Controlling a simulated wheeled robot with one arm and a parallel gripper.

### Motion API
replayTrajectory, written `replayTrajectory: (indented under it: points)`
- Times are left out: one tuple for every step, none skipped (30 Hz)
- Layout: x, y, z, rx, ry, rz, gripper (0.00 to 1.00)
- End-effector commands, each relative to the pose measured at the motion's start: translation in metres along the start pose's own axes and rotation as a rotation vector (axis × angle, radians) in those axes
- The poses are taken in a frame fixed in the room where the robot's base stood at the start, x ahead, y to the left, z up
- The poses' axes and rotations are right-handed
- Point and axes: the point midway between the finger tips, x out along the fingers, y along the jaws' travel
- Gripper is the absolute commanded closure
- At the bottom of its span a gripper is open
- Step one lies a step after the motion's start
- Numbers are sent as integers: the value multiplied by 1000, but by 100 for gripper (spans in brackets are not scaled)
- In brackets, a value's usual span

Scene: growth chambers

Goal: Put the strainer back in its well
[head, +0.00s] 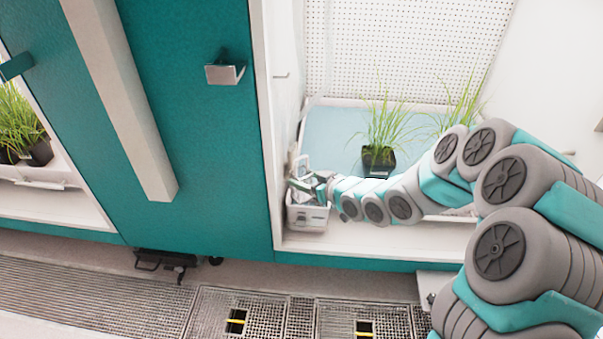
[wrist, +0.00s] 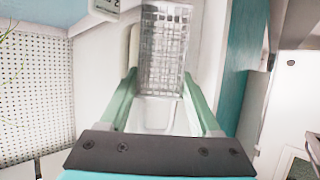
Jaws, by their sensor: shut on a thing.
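The strainer (wrist: 163,45) is a grey wire-mesh basket at the top middle of the wrist view. My gripper (wrist: 160,78) has its two green fingers on either side of the strainer's lower end and is shut on it. A white, open well (wrist: 155,115) shows between the fingers, below the strainer in the picture. In the head view my gripper (head: 318,185) is at the left end of the chamber shelf, over a small white box (head: 307,216). The strainer is small and partly hidden there. I cannot tell how deep it sits in the well.
A potted grass plant (head: 379,160) stands on the blue mat (head: 335,140) right of my gripper, with another behind my arm. A teal door panel (head: 200,130) and the chamber's white side wall (head: 270,120) are close on the left. Floor grates (head: 270,310) lie below.

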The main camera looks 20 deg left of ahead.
Motion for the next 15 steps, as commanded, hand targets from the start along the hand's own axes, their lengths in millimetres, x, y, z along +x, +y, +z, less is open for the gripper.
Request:
replayTrajectory:
  points:
    - [6, 4, -8, -2, 2, 1, 99]
    - [10, 6, -9, -2, 2, 0, 99]
    - [15, 9, -9, -2, 0, 0, 99]
    - [18, 10, -9, -1, -1, 0, 99]
    - [21, 11, -10, -1, -1, -1, 99]
    - [25, 13, -12, -1, 0, -1, 99]
    - [27, 15, -12, -2, 1, 0, 99]
    - [29, 16, -13, -2, 2, 1, 99]
    - [31, 18, -13, -3, 2, 1, 99]
    - [32, 18, -13, -3, 2, 1, 99]
    - [33, 19, -13, -2, 2, 1, 99]
    - [34, 19, -13, -2, 1, 1, 99]
    - [35, 19, -12, -2, 1, 1, 99]
    - [36, 20, -12, -2, 1, 1, 99]
    - [37, 20, -13, -2, 0, 1, 99]
